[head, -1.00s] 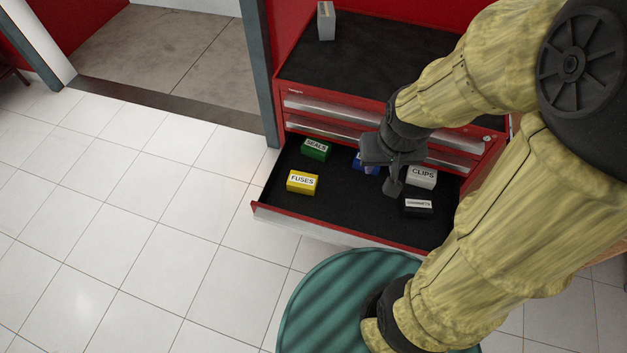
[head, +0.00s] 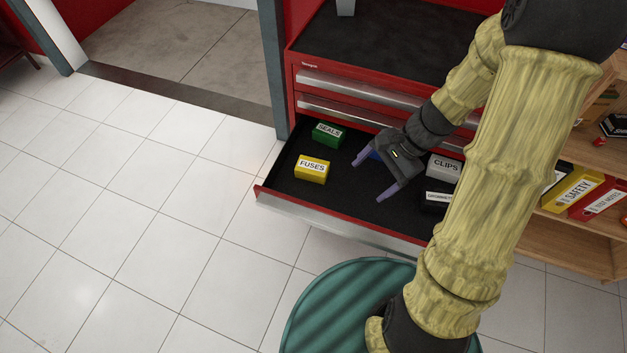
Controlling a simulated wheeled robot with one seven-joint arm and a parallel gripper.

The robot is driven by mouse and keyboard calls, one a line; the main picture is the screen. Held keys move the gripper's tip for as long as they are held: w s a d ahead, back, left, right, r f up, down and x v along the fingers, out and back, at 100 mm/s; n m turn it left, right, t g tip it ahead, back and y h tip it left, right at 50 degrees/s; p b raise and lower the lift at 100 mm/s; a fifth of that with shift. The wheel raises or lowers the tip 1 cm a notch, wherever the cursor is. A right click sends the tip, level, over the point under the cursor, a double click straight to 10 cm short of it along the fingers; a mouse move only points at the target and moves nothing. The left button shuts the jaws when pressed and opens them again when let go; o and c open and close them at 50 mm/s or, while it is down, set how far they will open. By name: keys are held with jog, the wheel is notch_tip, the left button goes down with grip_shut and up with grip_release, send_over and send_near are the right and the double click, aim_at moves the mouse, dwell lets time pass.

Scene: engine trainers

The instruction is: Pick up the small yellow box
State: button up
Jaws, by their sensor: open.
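The small yellow box (head: 311,170), labelled FUSES, sits in the open drawer (head: 285,200) of the red tool chest, near the drawer's left front. My gripper (head: 373,178) is over the drawer, to the right of the yellow box and apart from it. Its two fingers are spread and point left and toward the front, with nothing between them. How high it is above the drawer floor I cannot tell.
A green SEALS box (head: 328,134) stands behind the yellow box. A blue box (head: 376,155) is mostly hidden by my gripper. A grey CLIPS box (head: 444,167) and a dark box (head: 436,201) lie to the right. Binders (head: 571,189) fill a shelf at right.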

jog(key=w+f+m+t+y+b, duration=0.2)
jog(key=w+f+m+y+b, duration=0.4)
jog(key=f, duration=0.4)
jog(key=m+t+y+b, duration=0.1)
jog(key=m+t+b, duration=0.1)
jog(key=m+t, duration=0.15)
send_near(328, 168)
jog(key=shift+d+r+m+g, duration=0.2)
jog(key=shift+d+g, duration=0.05)
jog(key=shift+d, duration=0.3)
jog(key=shift+d+r+m+g, duration=0.15)
jog(key=shift+d+r+g, duration=0.05)
jog(key=shift+d, duration=0.4)
jog(key=shift+w, duration=0.1)
jog(key=shift+r, duration=0.15)
jog(key=b+x, duration=0.1)
jog(key=x, duration=1.1)
jog(key=shift+a, duration=0.15)
jog(key=x, duration=0.3)
jog(key=b+x, duration=0.1)
jog(key=x, duration=0.1)
jog(key=shift+s+a, duration=0.2)
jog(key=shift+s, duration=0.05)
